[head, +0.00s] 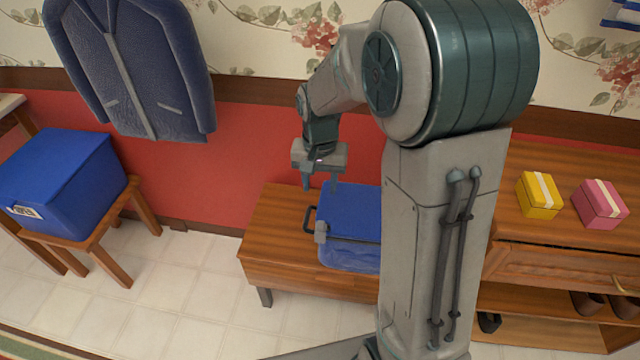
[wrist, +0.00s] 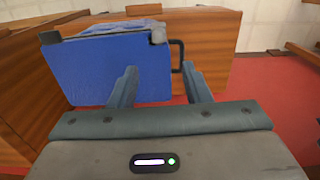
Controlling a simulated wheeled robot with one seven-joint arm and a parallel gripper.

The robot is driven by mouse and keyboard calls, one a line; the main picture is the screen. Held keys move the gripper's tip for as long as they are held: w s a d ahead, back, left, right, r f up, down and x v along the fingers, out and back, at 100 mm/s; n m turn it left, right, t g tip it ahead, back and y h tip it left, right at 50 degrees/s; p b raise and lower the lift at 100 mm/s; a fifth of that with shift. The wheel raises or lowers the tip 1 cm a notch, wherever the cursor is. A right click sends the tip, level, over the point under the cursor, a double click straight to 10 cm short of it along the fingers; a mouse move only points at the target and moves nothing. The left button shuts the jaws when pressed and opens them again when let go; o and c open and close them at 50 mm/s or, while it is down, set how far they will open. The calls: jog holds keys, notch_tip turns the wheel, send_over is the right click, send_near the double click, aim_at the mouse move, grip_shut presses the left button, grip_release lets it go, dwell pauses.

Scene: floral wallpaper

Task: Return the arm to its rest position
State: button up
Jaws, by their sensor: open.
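My gripper (head: 319,182) is open and empty. In the head view it hangs from my raised arm, fingers pointing down, above the left part of a low wooden bench. A blue box (head: 352,212) with a dark handle and a grey latch stands on that bench, just below and right of my gripper. My arm hides the box's right side. In the wrist view my gripper (wrist: 165,82) shows its two fingers spread, with the blue box (wrist: 105,70) beyond them and nothing between the fingers. I cannot tell the exact gap to the box.
The wooden bench (head: 262,238) stands against the red wall. A blue box (head: 62,180) sits on a stool at left. A blue jacket (head: 130,70) hangs above. A yellow box (head: 540,196) and a pink box (head: 599,204) stand on the right cabinet. Tiled floor (head: 185,300) is clear at front left.

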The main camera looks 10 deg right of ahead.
jog(key=s+d+r+n+t+p, duration=0.2)
jog(key=s+r+n+p, duration=0.2)
jog(key=s+r, duration=1.1)
jog(key=s+p, duration=0.2)
jog(key=p, duration=0.1)
jog(key=shift+s+r+t, duration=0.15)
jog(key=shift+s+t, duration=0.05)
jog(key=shift+t, duration=0.2)
